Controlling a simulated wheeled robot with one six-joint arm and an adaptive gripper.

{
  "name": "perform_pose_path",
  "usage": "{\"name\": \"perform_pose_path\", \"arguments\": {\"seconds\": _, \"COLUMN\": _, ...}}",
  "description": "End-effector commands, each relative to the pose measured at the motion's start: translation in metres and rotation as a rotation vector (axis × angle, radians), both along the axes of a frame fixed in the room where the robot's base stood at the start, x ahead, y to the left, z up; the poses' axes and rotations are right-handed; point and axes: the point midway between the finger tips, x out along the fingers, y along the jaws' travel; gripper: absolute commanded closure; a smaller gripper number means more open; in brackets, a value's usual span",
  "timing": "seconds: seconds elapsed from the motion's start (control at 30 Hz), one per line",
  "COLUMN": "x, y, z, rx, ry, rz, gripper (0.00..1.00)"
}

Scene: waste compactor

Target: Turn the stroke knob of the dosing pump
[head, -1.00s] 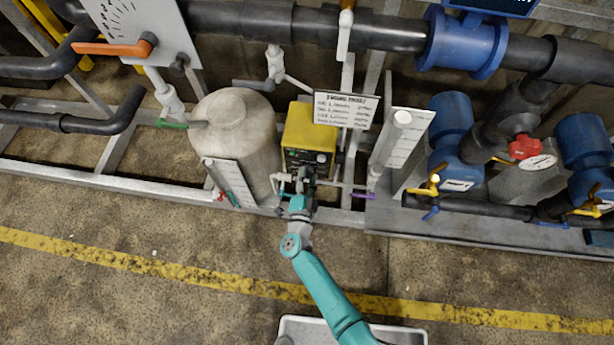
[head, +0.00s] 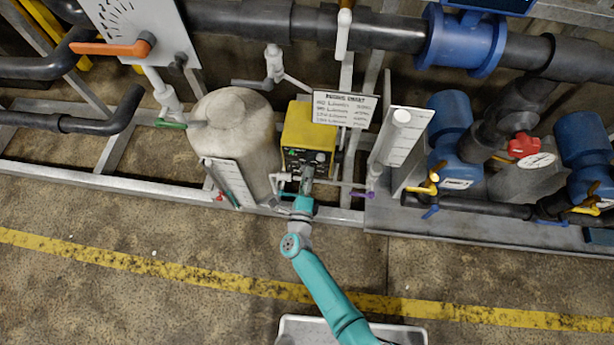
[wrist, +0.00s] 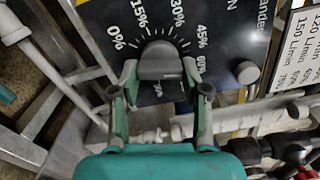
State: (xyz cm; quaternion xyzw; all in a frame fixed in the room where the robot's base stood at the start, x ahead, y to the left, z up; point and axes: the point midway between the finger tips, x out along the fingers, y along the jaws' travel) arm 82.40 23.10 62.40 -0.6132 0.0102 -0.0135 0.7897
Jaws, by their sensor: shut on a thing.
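The dosing pump (head: 309,127) is a yellow box with a dark front panel, standing between the pale tank and a clear measuring tube. In the wrist view its dark panel (wrist: 215,22) carries a printed dial with 0%, 15%, 30%, 45% and 60% marks. The grey stroke knob (wrist: 160,60) sits at the dial's centre. My gripper (wrist: 160,76) has one finger on each side of the knob and is shut on it. In the head view my gripper (head: 306,178) reaches the panel from below and hides part of it. The knob's pointer is hard to make out.
A smaller grey knob (wrist: 246,72) sits to the right on the panel. A dosing chart sign (head: 343,108) hangs behind the pump. The pale tank (head: 235,130) stands left, and thin pipes run below the panel. The floor (head: 180,290) in front is open.

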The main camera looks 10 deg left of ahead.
Motion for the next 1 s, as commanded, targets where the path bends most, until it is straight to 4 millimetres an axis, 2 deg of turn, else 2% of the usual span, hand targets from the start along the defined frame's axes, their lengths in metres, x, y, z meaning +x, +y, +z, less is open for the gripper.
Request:
{"name": "perform_pose_path", "arguments": {"seconds": 0.4, "x": -0.0001, "y": -0.0005, "z": -0.0018, "rx": 0.180, "ry": -0.006, "rz": -0.002, "gripper": 0.89}}
{"name": "perform_pose_path", "arguments": {"seconds": 0.93, "x": -0.0002, "y": -0.0007, "z": -0.0022, "rx": 0.203, "ry": -0.005, "rz": -0.002, "gripper": 0.89}}
{"name": "perform_pose_path", "arguments": {"seconds": 0.97, "x": -0.0002, "y": -0.0007, "z": -0.0022, "rx": 0.203, "ry": -0.005, "rz": -0.002, "gripper": 0.52}}
{"name": "perform_pose_path", "arguments": {"seconds": 1.0, "x": -0.0002, "y": -0.0007, "z": -0.0022, "rx": 0.203, "ry": -0.005, "rz": -0.002, "gripper": 0.42}}
